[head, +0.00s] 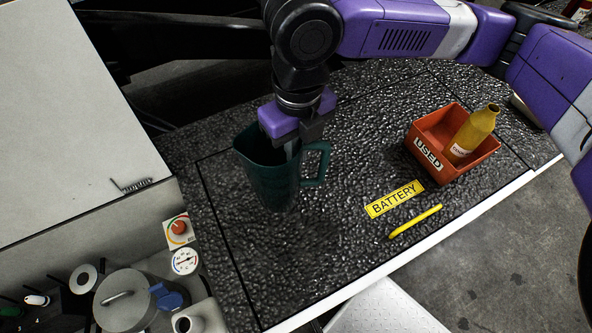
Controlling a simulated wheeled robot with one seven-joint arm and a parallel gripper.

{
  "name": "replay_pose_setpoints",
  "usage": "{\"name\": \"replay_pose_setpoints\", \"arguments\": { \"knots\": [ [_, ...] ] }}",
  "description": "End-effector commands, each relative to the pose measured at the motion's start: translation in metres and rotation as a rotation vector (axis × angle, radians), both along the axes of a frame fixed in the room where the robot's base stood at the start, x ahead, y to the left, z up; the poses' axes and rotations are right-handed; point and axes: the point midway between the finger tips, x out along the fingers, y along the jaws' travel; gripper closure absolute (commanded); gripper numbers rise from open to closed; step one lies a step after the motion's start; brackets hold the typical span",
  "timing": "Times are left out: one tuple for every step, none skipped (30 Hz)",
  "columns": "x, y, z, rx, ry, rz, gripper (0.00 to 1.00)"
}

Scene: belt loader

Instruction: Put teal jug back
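The teal jug (268,182) is on the dark bumpy surface in the middle of the head view, and it looks upright. Its handle (318,165) points to the right. My gripper (292,148) points down at the jug's right rim, on the handle side. One finger shows at the rim. The other finger is hidden or merges with the jug, so I cannot tell whether the gripper is closed on it. Whether the jug's base touches the surface is also unclear.
A red bin (470,172) marked USED holds a yellow bottle (474,132) at the right. A yellow BATTERY label (395,199) and a yellow stick (415,221) lie near the front edge. A grey machine housing (70,130) with a dial and gauge (185,261) stands left.

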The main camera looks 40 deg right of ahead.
Motion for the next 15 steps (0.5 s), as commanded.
{"name": "replay_pose_setpoints", "arguments": {
  "knots": [
    [0.0,0.0,-0.01,0.001,0.003,-0.003,1.0],
    [0.0,0.0,-0.015,0.0,0.001,-0.003,1.0],
    [0.0,0.0,-0.021,0.0,0.001,-0.002,1.0],
    [0.0,0.0,-0.024,0.001,0.0,-0.002,1.0],
    [0.0,0.0,-0.027,0.001,0.0,-0.002,1.0],
    [0.0,0.0,-0.03,0.001,0.0,-0.001,1.0],
    [0.0,0.0,-0.031,0.0,0.0,-0.001,1.0],
    [0.0,0.0,-0.033,0.0,0.0,-0.001,1.0],
    [0.001,0.0,-0.036,0.0,-0.001,-0.001,1.0],
    [0.0,0.0,-0.039,0.0,-0.001,-0.002,1.0],
    [0.0,0.0,-0.042,0.0,0.0,-0.002,1.0],
    [0.0,0.0,-0.048,0.001,0.001,-0.002,1.0],
    [0.0,0.0,-0.053,0.001,0.001,-0.003,1.0],
    [0.0,0.0,-0.058,0.001,0.002,-0.004,1.0],
    [0.0,0.0,-0.063,0.0,0.001,-0.004,1.0]
  ]
}}
